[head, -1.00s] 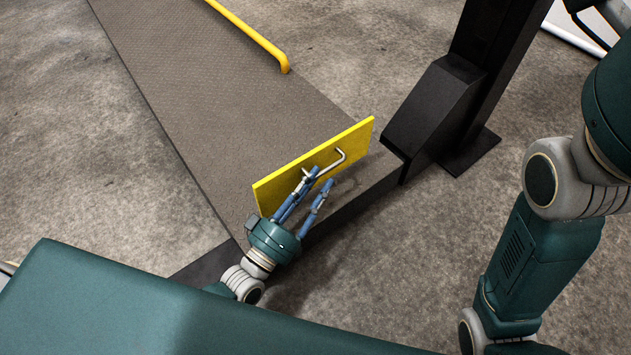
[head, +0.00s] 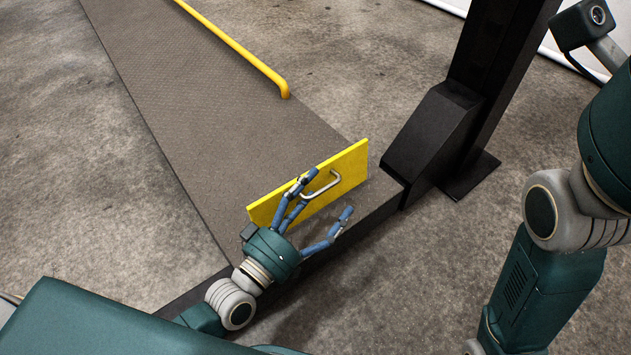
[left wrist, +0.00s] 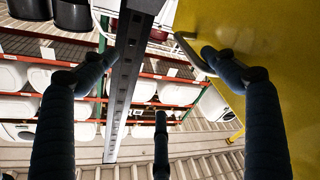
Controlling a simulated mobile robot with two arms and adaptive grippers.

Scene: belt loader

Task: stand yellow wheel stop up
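The yellow wheel stop (head: 346,162) is a flat plate on its long edge across the near end of the grey belt deck. It looks about upright; I cannot tell any small lean. A metal handle (head: 323,189) sticks out from its near face. My left gripper (head: 326,197) is open, its fingers spread in front of that face and around the handle's left part, not clamped on it. In the left wrist view the plate (left wrist: 280,50) fills the right side, with the handle (left wrist: 190,50) beyond the right finger. My right gripper is out of the picture.
The deck (head: 190,90) runs away to the upper left, with a yellow rail (head: 240,52) along its right side. A black post (head: 490,75) with a sloped black foot (head: 430,125) stands just right of the plate. The concrete floor around is clear.

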